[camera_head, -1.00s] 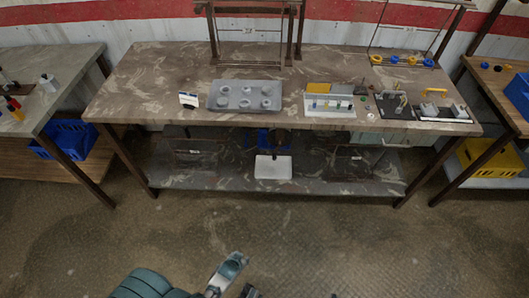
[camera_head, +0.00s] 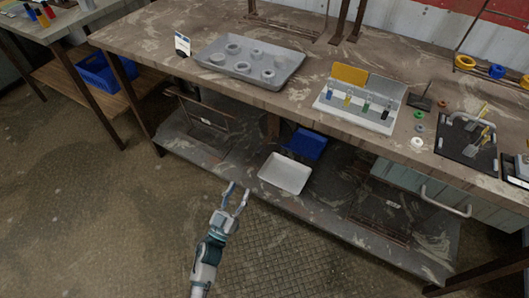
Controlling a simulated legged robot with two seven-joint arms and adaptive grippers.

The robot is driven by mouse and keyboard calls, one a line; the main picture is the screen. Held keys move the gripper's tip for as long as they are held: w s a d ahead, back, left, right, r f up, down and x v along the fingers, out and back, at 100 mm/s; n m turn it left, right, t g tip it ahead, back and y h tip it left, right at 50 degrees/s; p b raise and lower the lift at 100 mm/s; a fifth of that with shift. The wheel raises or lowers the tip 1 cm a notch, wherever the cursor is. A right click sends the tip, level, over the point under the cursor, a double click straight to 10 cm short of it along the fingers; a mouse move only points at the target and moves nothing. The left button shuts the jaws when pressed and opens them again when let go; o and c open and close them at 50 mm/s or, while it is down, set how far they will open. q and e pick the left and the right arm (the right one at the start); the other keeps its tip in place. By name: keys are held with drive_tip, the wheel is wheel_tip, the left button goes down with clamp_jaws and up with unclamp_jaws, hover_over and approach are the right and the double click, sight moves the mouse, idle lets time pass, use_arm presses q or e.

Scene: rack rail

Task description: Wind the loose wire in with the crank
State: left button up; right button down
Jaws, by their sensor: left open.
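My left gripper (camera_head: 239,190) is open and empty, its two fingers spread, in front of the lower shelf and below the tabletop. On the right of the workbench (camera_head: 140,40) lies a black board (camera_head: 458,150) with a grey curved handle and yellow pieces. I cannot tell whether a crank or a loose wire is on it. Yellow and blue rings (camera_head: 496,71) sit on a rack at the back right. No wire can be made out clearly. My right gripper is out of view.
A grey tray with rings (camera_head: 205,50), a small white card (camera_head: 182,45) and a holder with coloured pieces (camera_head: 338,112) stand on the bench. A white tray (camera_head: 285,174) and a blue bin (camera_head: 307,143) are on the lower shelf. The floor at left is clear.

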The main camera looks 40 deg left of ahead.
sight(259, 152)
use_arm(q)
drive_tip(key=x, duration=0.7)
drive_tip(key=b+x, duration=0.1)
drive_tip(key=x, duration=0.6)
drive_tip(key=shift+w+a+f, duration=0.1)
drive_tip(key=shift+w, duration=0.25)
clamp_jaws()
